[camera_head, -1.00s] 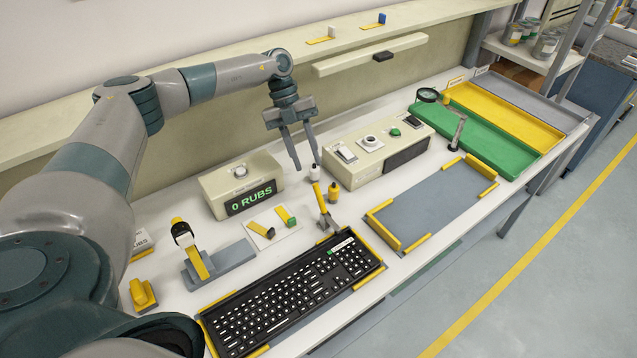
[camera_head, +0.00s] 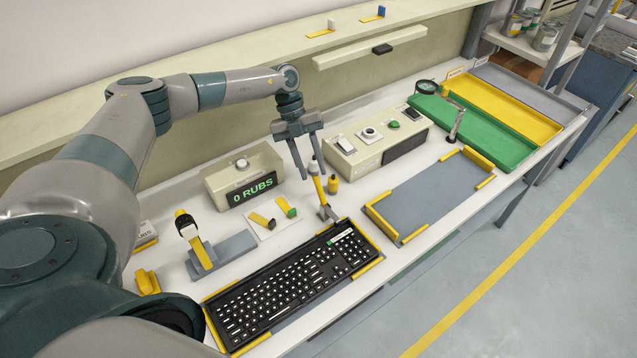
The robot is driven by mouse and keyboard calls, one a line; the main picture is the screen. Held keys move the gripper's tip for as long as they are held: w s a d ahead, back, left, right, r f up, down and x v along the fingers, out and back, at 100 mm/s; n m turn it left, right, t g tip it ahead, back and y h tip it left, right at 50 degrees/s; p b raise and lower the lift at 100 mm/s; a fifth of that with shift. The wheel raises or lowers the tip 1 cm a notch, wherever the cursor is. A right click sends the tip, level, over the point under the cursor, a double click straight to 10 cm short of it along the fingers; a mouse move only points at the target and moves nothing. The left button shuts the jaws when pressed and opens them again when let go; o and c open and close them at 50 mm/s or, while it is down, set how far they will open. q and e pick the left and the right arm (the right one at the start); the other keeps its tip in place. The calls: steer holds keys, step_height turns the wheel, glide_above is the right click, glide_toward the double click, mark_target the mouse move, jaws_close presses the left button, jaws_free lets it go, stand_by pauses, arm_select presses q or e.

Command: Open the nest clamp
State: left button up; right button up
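The nest clamp (camera_head: 320,190) stands at the far edge of the keyboard nest, its yellow handle upright and leaning slightly left. A black keyboard (camera_head: 290,287) lies in the nest, between yellow edge guides (camera_head: 366,266). My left gripper (camera_head: 312,174) points down with its fingers spread apart and nothing held. Its fingertips are around the top of the clamp handle in the picture; whether they touch it I cannot tell. My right gripper is not in view.
A counter box (camera_head: 243,178) reading "0 RUBS" is to the left, a control box (camera_head: 378,145) to the right. An empty grey nest (camera_head: 425,197) lies right of the keyboard.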

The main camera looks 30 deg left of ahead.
mark_target(315, 177)
arm_select(q)
steer(key=p+x, duration=0.2)
steer(key=x, duration=0.3)
steer(key=shift+f, duration=0.1)
steer(key=shift+x, duration=0.75)
jaws_close()
